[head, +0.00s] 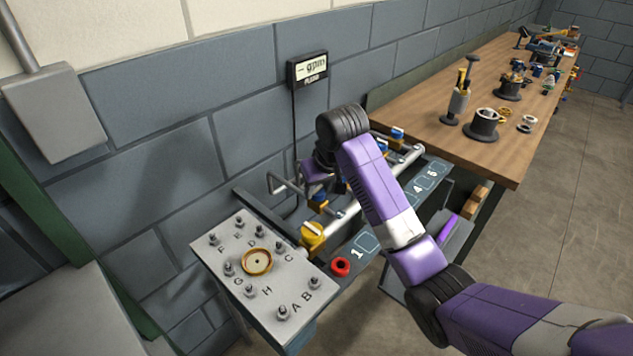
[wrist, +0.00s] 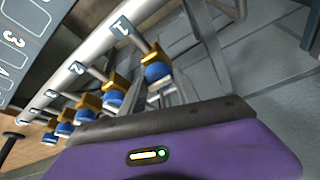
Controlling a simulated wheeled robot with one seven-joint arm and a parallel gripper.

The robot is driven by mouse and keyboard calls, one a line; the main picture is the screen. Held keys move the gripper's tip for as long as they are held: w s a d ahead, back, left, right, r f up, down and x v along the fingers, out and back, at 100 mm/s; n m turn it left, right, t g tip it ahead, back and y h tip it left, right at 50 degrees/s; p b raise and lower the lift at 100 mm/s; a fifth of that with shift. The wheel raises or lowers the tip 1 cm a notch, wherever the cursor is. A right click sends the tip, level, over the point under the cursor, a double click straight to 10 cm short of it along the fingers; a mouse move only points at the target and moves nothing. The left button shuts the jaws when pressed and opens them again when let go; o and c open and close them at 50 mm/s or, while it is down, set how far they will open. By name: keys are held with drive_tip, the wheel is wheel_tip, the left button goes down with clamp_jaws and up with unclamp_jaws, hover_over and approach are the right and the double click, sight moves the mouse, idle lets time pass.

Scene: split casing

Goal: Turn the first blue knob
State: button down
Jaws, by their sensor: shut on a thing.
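A row of blue knobs on yellow valve bodies runs along a grey pipe. In the wrist view the first blue knob (wrist: 157,72), beside the tag marked 1 (wrist: 121,27), is the nearest large one at the upper middle. My gripper (wrist: 174,92) is right below this knob, its grey fingers shut and seeming to meet the knob's end; the exact contact is partly hidden. In the head view my gripper (head: 318,172) is on the wall side of the pipe (head: 347,212), mostly hidden by my wrist. A yellow valve body with blue (head: 318,202) shows just below it.
A grey plate (head: 215,262) with lettered studs and a brass ring (head: 257,262) stands at the front left. A red ring (head: 341,267) is next to it. A gauge display (head: 308,69) hangs on the wall. A wooden bench (head: 450,150) with several parts stands behind.

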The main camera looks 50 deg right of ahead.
idle(0.3)
drive_tip(key=c, duration=0.9)
unclamp_jaws()
drive_tip(key=shift+w, duration=0.1)
drive_tip(key=shift+r, duration=0.1)
drive_tip(key=v, duration=0.7)
drive_tip(key=shift+r, duration=0.25)
